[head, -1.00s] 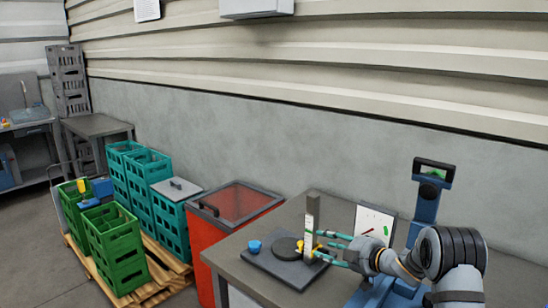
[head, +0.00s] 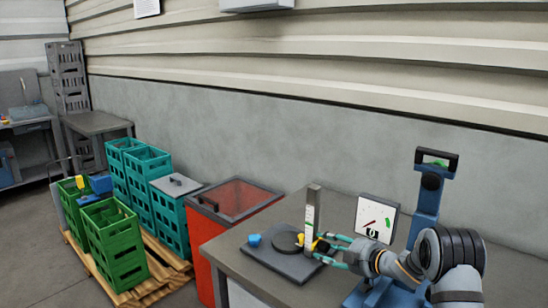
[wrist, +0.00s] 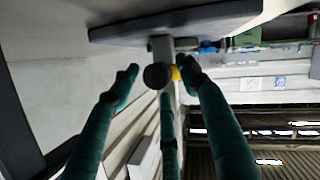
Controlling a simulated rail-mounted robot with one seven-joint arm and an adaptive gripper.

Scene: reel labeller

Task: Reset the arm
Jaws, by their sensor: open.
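The labeller on the bench has a dark base plate (head: 290,268), a black disc (head: 286,243), an upright grey post (head: 313,208) with a white scale, a blue knob (head: 254,240) and a yellow part (head: 319,245) by the post. My gripper (head: 324,243) is open beside the post, at its right. In the wrist view my green fingers (wrist: 158,74) are spread around a dark round end (wrist: 156,77) with yellow beside it (wrist: 176,72). I cannot tell whether they touch it. A dial panel (head: 377,217) with a red needle stands behind my gripper.
A red bin (head: 215,262) with a lid stands left of the bench (head: 222,250). Green crates (head: 113,250) and teal crates (head: 148,180) stand on a wooden pallet farther left. The wall (head: 250,140) runs close behind the bench.

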